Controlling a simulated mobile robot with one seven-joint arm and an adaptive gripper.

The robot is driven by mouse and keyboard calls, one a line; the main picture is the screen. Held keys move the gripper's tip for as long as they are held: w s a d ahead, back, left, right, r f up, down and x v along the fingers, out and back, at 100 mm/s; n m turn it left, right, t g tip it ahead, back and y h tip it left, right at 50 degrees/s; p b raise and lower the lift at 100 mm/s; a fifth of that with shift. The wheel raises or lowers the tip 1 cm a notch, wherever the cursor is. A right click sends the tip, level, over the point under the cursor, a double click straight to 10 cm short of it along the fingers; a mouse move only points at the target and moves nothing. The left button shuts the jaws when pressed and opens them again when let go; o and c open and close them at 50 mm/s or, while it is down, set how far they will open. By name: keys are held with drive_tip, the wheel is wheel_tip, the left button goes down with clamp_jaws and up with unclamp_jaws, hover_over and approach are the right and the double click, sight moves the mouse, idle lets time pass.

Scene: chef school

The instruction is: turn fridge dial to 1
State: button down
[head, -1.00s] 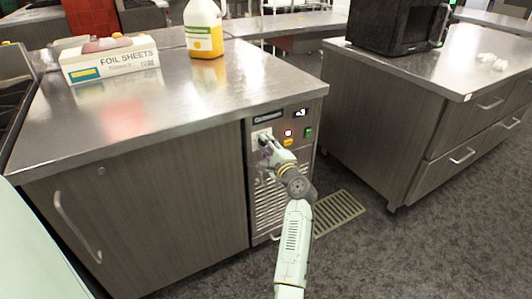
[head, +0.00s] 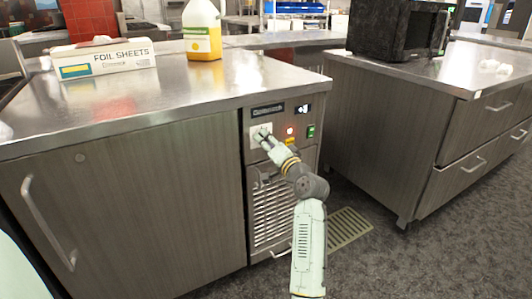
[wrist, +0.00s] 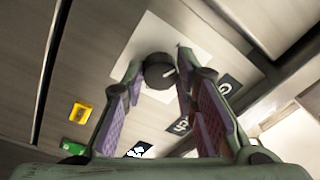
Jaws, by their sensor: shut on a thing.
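The fridge dial (wrist: 158,72) is a dark round knob with a pale pointer mark, set on a white plate (wrist: 190,40) on the fridge's front panel. In the wrist view my gripper (wrist: 155,80) has one finger on each side of the dial and is shut on it. In the head view my gripper (head: 262,135) reaches the white plate (head: 256,130) at the panel's upper left, and hides most of the dial. A small lit display (head: 302,109) is at the panel's upper right; its reading is too small to be sure of.
A yellow button (head: 289,143), a lit lamp (head: 290,131) and a green switch (head: 311,131) sit right of the dial. A vent grille (head: 272,212) is below. A foil box (head: 108,60) and yellow jug (head: 203,42) stand on the counter. A drawer unit (head: 385,130) stands to the right.

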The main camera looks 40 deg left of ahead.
drive_tip(key=shift+f+n+b, duration=0.15)
drive_tip(key=shift+n+b, duration=0.95)
drive_tip(key=c, duration=1.3)
unclamp_jaws()
drive_tip(key=shift+d, duration=0.1)
drive_tip(key=v, duration=1.2)
